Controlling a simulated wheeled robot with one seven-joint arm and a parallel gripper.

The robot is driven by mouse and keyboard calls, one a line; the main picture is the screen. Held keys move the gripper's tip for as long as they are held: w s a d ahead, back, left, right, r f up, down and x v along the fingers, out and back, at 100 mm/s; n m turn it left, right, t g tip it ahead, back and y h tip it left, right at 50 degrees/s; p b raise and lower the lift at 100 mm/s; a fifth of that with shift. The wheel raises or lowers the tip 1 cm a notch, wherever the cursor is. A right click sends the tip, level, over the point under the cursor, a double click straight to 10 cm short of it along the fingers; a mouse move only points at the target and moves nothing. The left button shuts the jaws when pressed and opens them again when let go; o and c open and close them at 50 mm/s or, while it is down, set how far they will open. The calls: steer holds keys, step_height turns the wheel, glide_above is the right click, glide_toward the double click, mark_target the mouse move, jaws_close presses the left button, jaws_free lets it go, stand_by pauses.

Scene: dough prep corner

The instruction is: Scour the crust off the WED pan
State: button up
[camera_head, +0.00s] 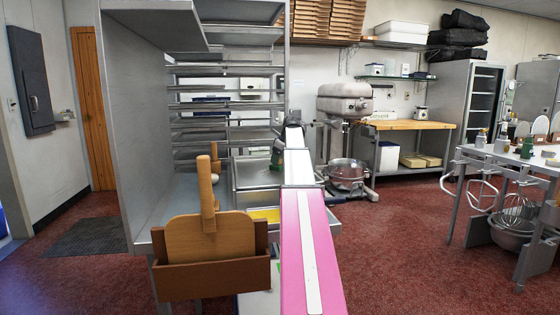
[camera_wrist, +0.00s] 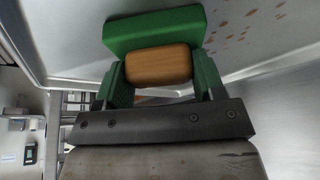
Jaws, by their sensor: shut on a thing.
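My gripper (camera_wrist: 158,72) is shut on a scrubber with a wooden grip block (camera_wrist: 158,66) and a green pad (camera_wrist: 153,31). Its green fingers stand on both sides of the block. A grey metal pan surface (camera_wrist: 285,45) with brown crust spots lies beyond the pad at the upper right of the wrist view. I cannot tell whether the pad touches it. In the head view my gripper (camera_head: 277,154) shows small, partly behind my arm, beside the metal counter area with a grey box-like tray (camera_head: 255,174). No WED label is readable.
A rack of metal trays (camera_head: 225,95) stands behind, with a tall metal panel (camera_head: 150,120) on its left. A wooden board in a brown holder (camera_head: 212,272) is at the near front. A floor mixer (camera_head: 345,105) stands beyond.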

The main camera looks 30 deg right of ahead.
mark_target(279, 166)
steer(key=shift+s, duration=0.1)
steer(key=shift+s+a, duration=0.3)
steer(key=shift+s, duration=0.7)
steer(key=shift+s+a, duration=0.25)
steer(key=shift+s, duration=0.75)
steer(key=shift+s+a, duration=0.25)
steer(key=shift+s, duration=0.75)
steer(key=shift+s+a, duration=0.25)
steer(key=shift+s, duration=0.7)
steer(key=shift+s+a, duration=0.3)
steer(key=shift+s, duration=0.75)
steer(key=shift+s+a, duration=0.25)
steer(key=shift+s, duration=0.75)
steer(key=shift+r, duration=0.6)
